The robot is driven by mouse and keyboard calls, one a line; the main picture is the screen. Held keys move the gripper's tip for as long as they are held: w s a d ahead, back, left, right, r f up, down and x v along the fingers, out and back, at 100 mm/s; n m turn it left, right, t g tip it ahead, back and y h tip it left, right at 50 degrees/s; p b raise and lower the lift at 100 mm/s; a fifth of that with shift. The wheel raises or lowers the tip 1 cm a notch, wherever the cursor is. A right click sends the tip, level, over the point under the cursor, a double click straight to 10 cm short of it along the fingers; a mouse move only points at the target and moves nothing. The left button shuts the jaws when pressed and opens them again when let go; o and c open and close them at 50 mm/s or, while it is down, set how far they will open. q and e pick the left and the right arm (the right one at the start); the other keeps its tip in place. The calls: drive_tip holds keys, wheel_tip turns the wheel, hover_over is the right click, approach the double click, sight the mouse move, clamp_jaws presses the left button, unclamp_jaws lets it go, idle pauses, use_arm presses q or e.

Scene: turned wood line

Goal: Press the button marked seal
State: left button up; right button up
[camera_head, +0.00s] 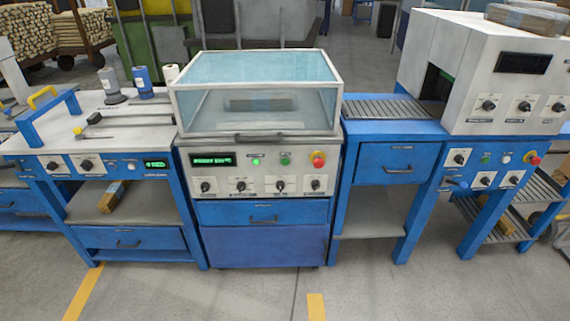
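The middle machine (258,172) has a clear lid over a chamber, with a flat package (258,104) inside. The left bench's panel has a white button (131,166) beside a green display (156,164). The right machine's panel has a green button (486,159), a white button (507,157) and a red mushroom button (533,158). The labels are too small to read, so I cannot tell which says seal. Neither gripper is in view.
Black knobs (240,186) line the panel below the middle buttons. The left bench (140,117) carries rolls and a blue frame with a yellow handle (43,97). A roller conveyor (390,108) leads into the right machine. The floor (400,290) in front is clear.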

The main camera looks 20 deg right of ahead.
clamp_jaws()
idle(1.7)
